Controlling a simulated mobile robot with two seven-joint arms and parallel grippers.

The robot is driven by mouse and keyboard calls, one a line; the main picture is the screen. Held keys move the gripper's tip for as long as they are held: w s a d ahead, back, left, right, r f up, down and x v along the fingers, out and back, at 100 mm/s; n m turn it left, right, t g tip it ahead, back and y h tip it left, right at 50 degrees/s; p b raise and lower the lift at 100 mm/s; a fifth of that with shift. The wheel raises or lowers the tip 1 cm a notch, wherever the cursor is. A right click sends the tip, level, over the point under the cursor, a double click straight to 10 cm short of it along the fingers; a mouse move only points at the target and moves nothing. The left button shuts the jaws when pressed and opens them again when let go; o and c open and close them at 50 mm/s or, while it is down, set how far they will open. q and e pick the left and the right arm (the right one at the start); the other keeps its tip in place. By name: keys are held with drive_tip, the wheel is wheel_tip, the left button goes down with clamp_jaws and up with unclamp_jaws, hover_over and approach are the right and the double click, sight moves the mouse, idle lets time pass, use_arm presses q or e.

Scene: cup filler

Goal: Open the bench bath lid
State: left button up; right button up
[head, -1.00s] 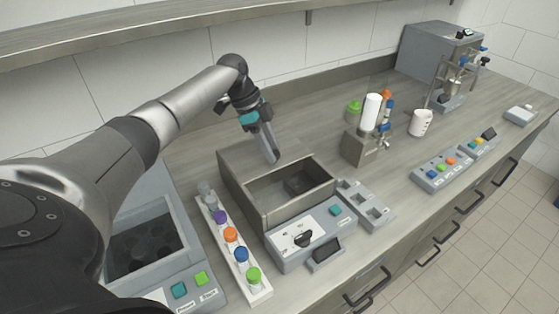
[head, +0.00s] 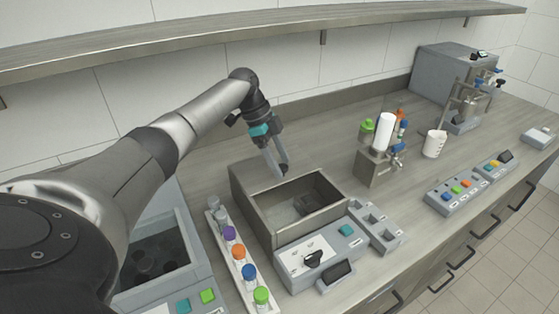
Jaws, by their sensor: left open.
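The bench bath (head: 262,217) is a grey metal box in the middle of the counter. Its top is uncovered and I see down into its dark inside. No lid lies across the opening; I cannot tell whether the raised wall on its left and far side includes the lid. Its front panel (head: 318,257) has a dark knob and a teal button. My left gripper (head: 281,172) is open and empty, pointing down at the bath's far rim. I cannot tell whether its fingertips touch the rim. My right gripper is not in view.
A white rack of capped tubes (head: 231,257) stands left of the bath, beside another open grey bath (head: 180,283). A grey slotted holder (head: 377,228) sits on its right. A metal block with bottles (head: 378,168) and a white cup (head: 434,144) stand farther right. A shelf (head: 240,47) runs above.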

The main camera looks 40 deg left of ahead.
use_arm(q)
drive_tip(key=p+v, duration=0.1)
drive_tip(key=v, duration=1.4)
drive_tip(key=shift+r, duration=0.15)
drive_tip(key=shift+r, duration=0.1)
